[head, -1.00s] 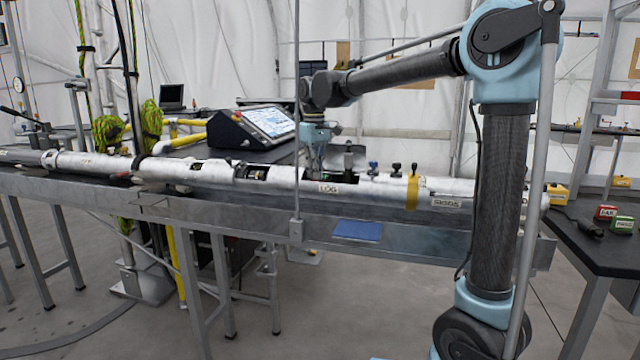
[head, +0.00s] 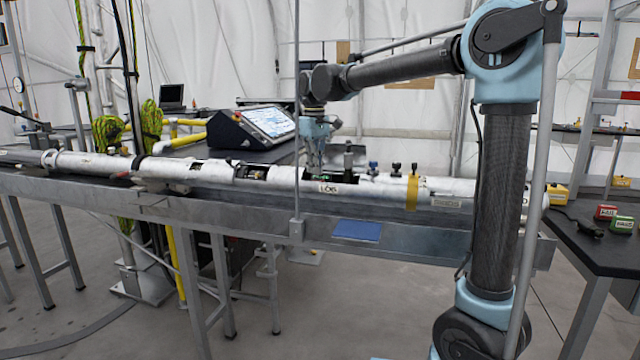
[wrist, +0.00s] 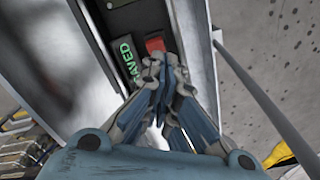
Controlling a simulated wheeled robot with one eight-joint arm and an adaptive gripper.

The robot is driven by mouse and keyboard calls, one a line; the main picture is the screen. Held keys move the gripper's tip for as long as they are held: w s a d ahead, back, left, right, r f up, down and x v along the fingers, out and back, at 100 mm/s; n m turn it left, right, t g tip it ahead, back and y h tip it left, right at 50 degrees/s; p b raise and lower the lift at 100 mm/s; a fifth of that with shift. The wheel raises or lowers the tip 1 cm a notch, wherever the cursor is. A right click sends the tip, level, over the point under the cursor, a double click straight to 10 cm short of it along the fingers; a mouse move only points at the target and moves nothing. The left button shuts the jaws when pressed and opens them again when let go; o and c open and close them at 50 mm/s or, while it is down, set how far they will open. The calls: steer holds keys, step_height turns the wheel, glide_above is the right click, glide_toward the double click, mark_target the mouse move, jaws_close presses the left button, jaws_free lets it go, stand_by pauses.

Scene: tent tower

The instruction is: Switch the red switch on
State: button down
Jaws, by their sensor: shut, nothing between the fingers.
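The red switch (wrist: 155,43) shows in the wrist view inside a narrow slot of the silver tube, beside a small display (wrist: 127,57) with green letters that seem to read "SAVED". The fingertips of my gripper (wrist: 165,72) are together, close to the switch and overlapping its near side in the picture. I cannot tell whether they touch it, or which way it is tipped. In the head view my gripper (head: 316,160) points down over the tube's opening near the "LOG" label (head: 328,188). The switch itself is hidden there; a green glow (head: 320,178) shows in the opening.
The long silver tube (head: 205,174) lies along a metal bench. A thin upright rod (head: 297,100) stands in front of it, left of my gripper. Several small knobs (head: 396,168) stick up to the right. A tilted console (head: 250,128) stands behind.

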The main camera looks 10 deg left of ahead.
steer(key=shift+r, duration=2.4)
